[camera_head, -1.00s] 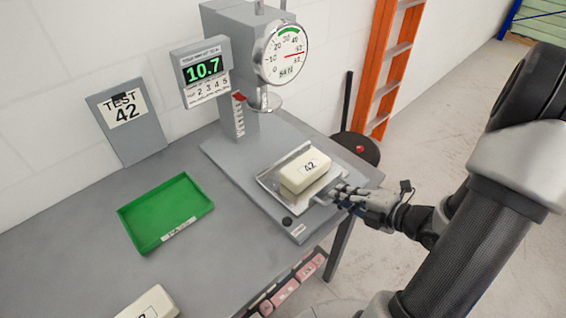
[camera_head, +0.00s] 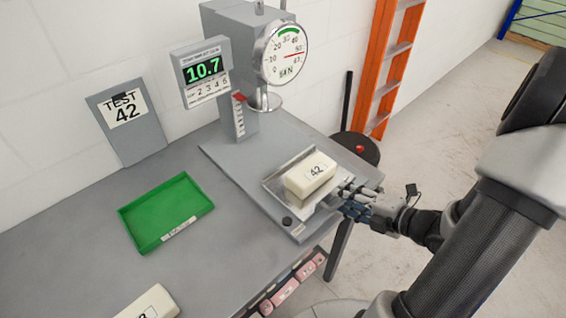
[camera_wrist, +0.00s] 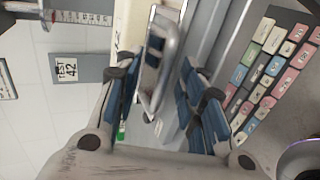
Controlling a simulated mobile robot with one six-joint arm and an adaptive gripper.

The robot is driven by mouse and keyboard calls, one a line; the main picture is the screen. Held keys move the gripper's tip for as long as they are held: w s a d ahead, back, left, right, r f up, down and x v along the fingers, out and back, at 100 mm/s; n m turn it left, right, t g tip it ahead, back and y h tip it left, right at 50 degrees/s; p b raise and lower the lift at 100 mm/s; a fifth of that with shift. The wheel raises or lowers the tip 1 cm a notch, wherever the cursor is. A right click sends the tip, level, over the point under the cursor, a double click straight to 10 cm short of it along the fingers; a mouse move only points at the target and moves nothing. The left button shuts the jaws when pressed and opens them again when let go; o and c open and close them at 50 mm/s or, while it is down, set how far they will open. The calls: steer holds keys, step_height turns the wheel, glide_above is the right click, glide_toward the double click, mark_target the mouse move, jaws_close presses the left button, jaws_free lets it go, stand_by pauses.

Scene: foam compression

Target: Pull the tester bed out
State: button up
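The tester bed (camera_head: 277,184) is a grey metal tray at the front end of the tester's base. A cream foam block (camera_head: 305,187) marked 42 lies on it. The bed's metal handle (camera_wrist: 164,75) shows between the fingers in the wrist view. My gripper (camera_head: 347,198) is just off the bed's right-front side, and it also shows in the wrist view (camera_wrist: 157,100). Its blue-padded fingers stand apart on either side of the handle, with no clear grip. Finger contact with the handle cannot be told.
The tester (camera_head: 240,55) stands behind with its round dial (camera_head: 282,52) and a display reading 10.7. A green tray (camera_head: 165,212) and another cream block (camera_head: 150,303) are on the grey table at left. An orange ladder (camera_head: 390,70) leans at the back.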

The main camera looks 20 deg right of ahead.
steer(key=p+v, duration=0.3)
steer(key=v, duration=0.2)
steer(key=shift+s+d+r, duration=0.15)
steer(key=shift+s+r, duration=0.1)
steer(key=shift+r, duration=0.15)
stand_by(0.3)
